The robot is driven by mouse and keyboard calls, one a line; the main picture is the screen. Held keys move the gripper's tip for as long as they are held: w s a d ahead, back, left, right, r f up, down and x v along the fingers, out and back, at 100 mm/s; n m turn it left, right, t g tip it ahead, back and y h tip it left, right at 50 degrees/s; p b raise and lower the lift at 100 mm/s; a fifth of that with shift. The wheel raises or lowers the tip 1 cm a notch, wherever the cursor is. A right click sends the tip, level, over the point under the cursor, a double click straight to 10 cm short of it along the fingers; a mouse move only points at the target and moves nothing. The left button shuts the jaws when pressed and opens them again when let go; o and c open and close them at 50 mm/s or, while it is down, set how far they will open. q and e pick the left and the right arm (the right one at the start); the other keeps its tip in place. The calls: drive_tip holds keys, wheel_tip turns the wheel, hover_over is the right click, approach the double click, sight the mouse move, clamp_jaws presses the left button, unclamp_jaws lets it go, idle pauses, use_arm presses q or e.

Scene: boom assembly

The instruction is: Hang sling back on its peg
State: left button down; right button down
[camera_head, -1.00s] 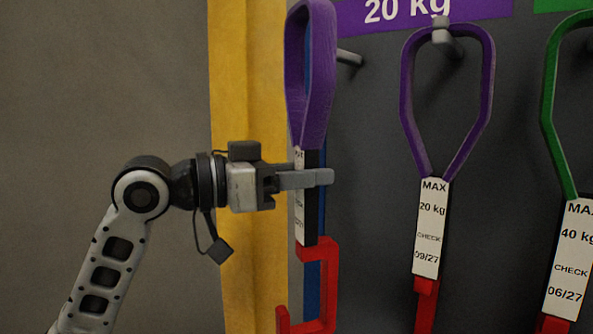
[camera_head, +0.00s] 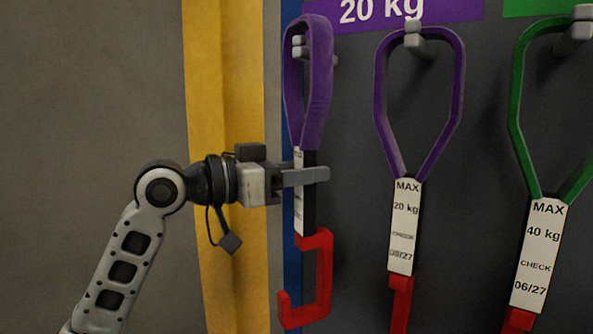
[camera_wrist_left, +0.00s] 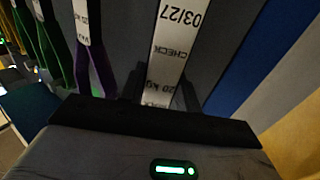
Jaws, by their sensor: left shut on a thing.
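My left gripper (camera_head: 305,177) is shut on the label part of a purple sling (camera_head: 318,95), which hangs upright with its loop up and its red hook (camera_head: 318,275) down. Its white label (camera_wrist_left: 172,50) reads 03/27, CHECK and 20 kg upside down in the left wrist view. A grey peg (camera_head: 299,46) shows through the loop's opening, with more of its shaft to the right of the loop. The peg appears to pass through the loop, below the loop's top; I cannot tell whether they touch. My right gripper is not in view.
A second purple 20 kg sling (camera_head: 459,95) hangs on its own peg (camera_head: 414,38) to the right. A green 40 kg sling (camera_head: 516,110) hangs farther right. The dark board (camera_head: 360,150) is behind them, with a yellow post (camera_head: 215,90) at left.

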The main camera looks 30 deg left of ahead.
use_arm(q)
drive_tip(key=shift+w, duration=0.45)
drive_tip(key=shift+w+d+f+b, duration=0.1)
drive_tip(key=shift+w+f+b, duration=0.4)
drive_tip(key=shift+f, duration=0.5)
